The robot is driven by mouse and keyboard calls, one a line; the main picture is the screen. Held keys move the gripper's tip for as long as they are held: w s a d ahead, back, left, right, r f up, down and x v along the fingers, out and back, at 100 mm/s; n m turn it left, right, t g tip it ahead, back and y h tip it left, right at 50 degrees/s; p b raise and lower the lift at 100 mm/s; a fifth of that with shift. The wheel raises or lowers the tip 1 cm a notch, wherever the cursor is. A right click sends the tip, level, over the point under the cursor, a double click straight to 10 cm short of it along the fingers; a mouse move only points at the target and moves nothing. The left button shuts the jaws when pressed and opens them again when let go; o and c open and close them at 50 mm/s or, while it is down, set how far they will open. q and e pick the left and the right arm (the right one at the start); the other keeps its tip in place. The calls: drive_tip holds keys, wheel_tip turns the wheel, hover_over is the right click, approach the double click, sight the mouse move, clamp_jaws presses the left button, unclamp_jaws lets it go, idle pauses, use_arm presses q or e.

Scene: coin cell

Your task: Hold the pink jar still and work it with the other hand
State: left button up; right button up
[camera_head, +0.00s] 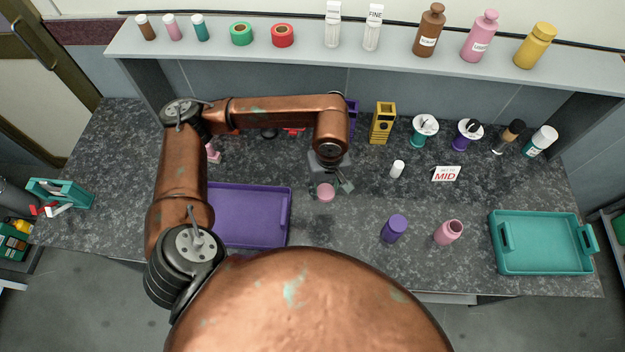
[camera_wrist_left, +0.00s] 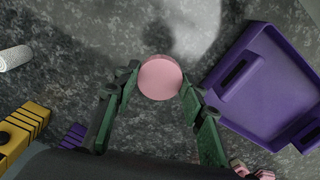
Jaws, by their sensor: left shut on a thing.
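The pink jar (camera_head: 449,232) stands on the dark counter at the front right, with its mouth open and no lid on it. My left gripper (camera_head: 334,187) is over the middle of the counter, left of the pink jar and well apart from it. It is shut on a round pink lid (camera_head: 326,193). In the left wrist view the pink lid (camera_wrist_left: 160,77) sits between the two green fingertips (camera_wrist_left: 158,85). Its height above the counter is hard to tell. My right gripper is not in view, and nothing is seen holding the pink jar.
A purple jar (camera_head: 394,228) stands just left of the pink jar. A purple tray (camera_head: 287,232) lies at left and a teal tray (camera_head: 545,268) at right. A white cylinder (camera_head: 397,169) and a MID sign (camera_head: 446,174) stand behind. A shelf (camera_head: 200,50) with bottles runs along the back.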

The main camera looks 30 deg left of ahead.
use_arm(q)
drive_tip(key=n, duration=0.3)
drive_tip(key=shift+s+d+r+p, duration=0.15)
drive_tip(key=shift+s+d+p, duration=0.1)
drive_tip(key=shift+d+p, duration=0.15)
drive_tip(key=n, duration=0.3)
drive_tip(key=d+n+p, duration=0.1)
drive_tip(key=n, duration=0.1)
drive_tip(key=shift+s+r, duration=0.1)
drive_tip(key=shift+s, duration=0.2)
drive_tip(key=d+n, duration=0.1)
drive_tip(key=n, duration=0.4)
drive_tip(key=n+p, duration=0.5)
drive_tip(key=n, duration=1.4)
approach(331, 183)
drive_tip(key=s, duration=0.1)
drive_tip(key=s+d+f, duration=0.2)
drive_tip(key=shift+s, duration=0.4)
drive_tip(key=shift+w+a+f, duration=0.3)
drive_tip(key=shift+w+f, duration=0.1)
drive_tip(key=shift+f, duration=0.25)
wheel_tip(331, 183, down, 3)
drive_tip(key=shift+w+a+f, duration=0.15)
drive_tip(key=shift+f, duration=0.05)
